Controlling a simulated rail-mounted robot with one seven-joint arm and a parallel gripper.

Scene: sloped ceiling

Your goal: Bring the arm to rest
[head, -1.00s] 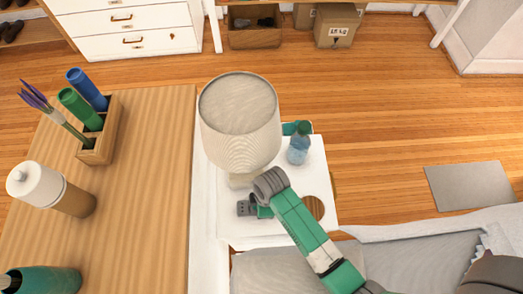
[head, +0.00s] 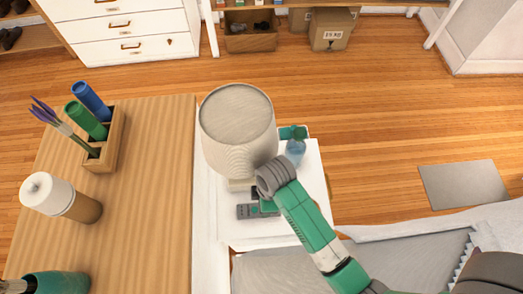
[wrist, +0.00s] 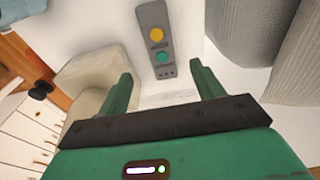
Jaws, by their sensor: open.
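My gripper (wrist: 163,82) is open in the wrist view, with nothing between its two green fingers. Beyond the fingertips, a grey remote (wrist: 155,38) with a yellow and a green button lies on a white surface. In the head view my green arm reaches from the lower right to the white side table (head: 285,228). The grey wrist joint hides most of the gripper there.
A lamp (head: 237,125) with a pale shade stands close to my wrist. A blue bottle (head: 295,152) is right of it. A wooden desk (head: 150,200) with a pen holder (head: 104,150) is at left. A grey bed or sofa (head: 285,272) lies below.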

